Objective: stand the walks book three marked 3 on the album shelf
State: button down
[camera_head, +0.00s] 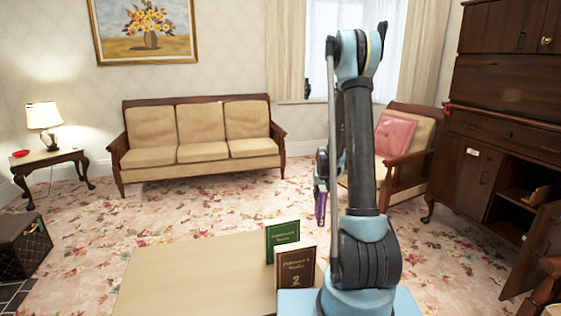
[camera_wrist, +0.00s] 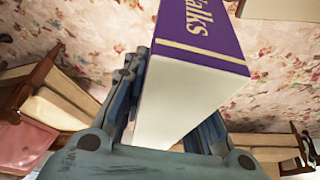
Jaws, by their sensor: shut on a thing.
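A purple book (camera_wrist: 205,32) with "Walks" in pale letters fills the upper middle of the wrist view, its white page edges facing the camera. My gripper (camera_wrist: 168,112) is shut on it, a finger on each side, and holds it in the air. No number shows on the visible part. In the head view only a thin purple strip of the book (camera_head: 321,206) shows left of my arm, below my gripper (camera_head: 321,170), which is partly hidden by the arm. I cannot tell which surface is the album shelf.
A green book (camera_head: 283,238) and a brown book marked 2 (camera_head: 296,268) stand upright on a pale tabletop (camera_head: 180,275), whose left part is bare. A dark cabinet (camera_head: 480,130) with an open lower door (camera_head: 540,250) stands right. A sofa (camera_head: 195,135) and armchair (camera_head: 395,150) stand behind.

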aim_at(321, 209)
jog(key=s+f, duration=0.5)
jog(key=shift+f, duration=0.3)
